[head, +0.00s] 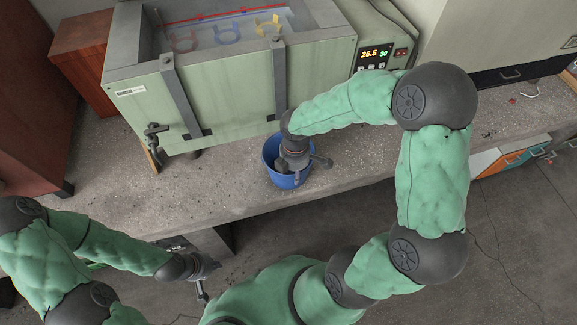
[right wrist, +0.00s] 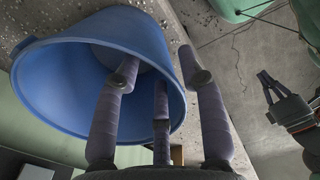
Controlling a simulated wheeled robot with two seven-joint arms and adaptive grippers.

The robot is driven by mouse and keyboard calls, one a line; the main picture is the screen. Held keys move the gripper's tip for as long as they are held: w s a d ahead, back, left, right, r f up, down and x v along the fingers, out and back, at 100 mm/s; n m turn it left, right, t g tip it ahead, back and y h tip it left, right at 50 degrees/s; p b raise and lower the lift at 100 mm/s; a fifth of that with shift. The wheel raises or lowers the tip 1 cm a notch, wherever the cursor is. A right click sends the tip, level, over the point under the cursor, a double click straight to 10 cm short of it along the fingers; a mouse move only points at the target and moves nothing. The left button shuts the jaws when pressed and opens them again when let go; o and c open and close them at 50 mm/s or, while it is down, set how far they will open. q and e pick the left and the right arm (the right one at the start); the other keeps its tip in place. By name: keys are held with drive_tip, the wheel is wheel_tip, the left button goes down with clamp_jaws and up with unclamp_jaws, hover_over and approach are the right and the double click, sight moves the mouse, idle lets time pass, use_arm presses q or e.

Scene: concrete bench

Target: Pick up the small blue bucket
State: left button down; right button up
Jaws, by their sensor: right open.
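The small blue bucket (head: 270,153) stands upright on the concrete bench, near its front edge. It fills the upper left of the right wrist view (right wrist: 60,85), with its mouth facing my fingers. My right gripper (head: 295,168) is over the bucket's mouth and hides part of it. In the right wrist view its fingers (right wrist: 165,85) are spread, with some reaching into the mouth and one outside the wall, the rim between them. Whether they touch the bucket I cannot tell. My left gripper (head: 206,283) hangs empty off the bench front, its fingers apart.
A pale green tank (head: 220,100) with a tap (head: 155,133) stands behind the bucket, and a control box with a display (head: 375,55) is beside it. The concrete bench (head: 215,185) is clear left of the bucket. An orange and teal object (head: 510,155) is at the right.

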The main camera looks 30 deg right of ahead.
wheel_tip(320, 180, down, 2)
drive_tip(key=shift+f, duration=0.1)
drive_tip(key=c, duration=0.8)
clamp_jaws()
drive_tip(key=shift+s+r, duration=0.1)
drive_tip(key=shift+r, duration=0.1)
